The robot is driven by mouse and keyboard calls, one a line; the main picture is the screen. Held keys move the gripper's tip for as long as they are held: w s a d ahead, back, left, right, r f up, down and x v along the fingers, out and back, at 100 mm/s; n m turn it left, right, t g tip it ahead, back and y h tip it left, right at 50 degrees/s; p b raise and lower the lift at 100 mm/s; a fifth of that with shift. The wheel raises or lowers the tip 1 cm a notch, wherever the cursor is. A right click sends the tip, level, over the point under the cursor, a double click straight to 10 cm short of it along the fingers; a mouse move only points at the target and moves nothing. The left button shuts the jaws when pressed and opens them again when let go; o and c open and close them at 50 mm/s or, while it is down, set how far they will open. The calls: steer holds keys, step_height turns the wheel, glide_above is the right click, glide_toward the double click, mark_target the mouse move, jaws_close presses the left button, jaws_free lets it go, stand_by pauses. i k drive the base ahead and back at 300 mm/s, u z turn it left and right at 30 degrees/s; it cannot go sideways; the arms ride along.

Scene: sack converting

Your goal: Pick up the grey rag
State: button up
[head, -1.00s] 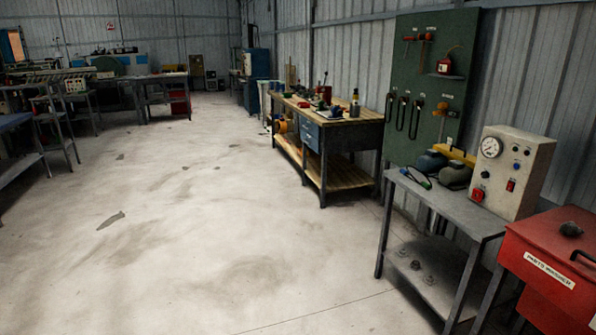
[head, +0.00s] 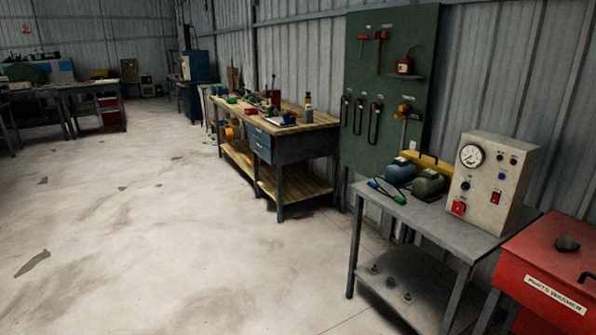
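I cannot make out a grey rag for certain. A small dark grey lump (head: 567,243) lies on top of the red parts washer (head: 535,250) at the right edge; it is too small to tell whether it is cloth or a knob. A flat grey patch (head: 32,263) on the floor at lower left looks like a stain. My gripper is not in view.
A grey metal table (head: 420,215) at right bears a gauge panel (head: 493,183) and two rounded motor-like units (head: 430,184). Behind it are a green tool board (head: 360,75) and a wooden workbench (head: 318,121) with tools. The floor (head: 150,240) at left and centre is open.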

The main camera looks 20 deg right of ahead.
mark_target(565, 242)
steer(key=z, duration=0.35)
steer(key=i, duration=0.9)
steer(key=z, duration=0.35)
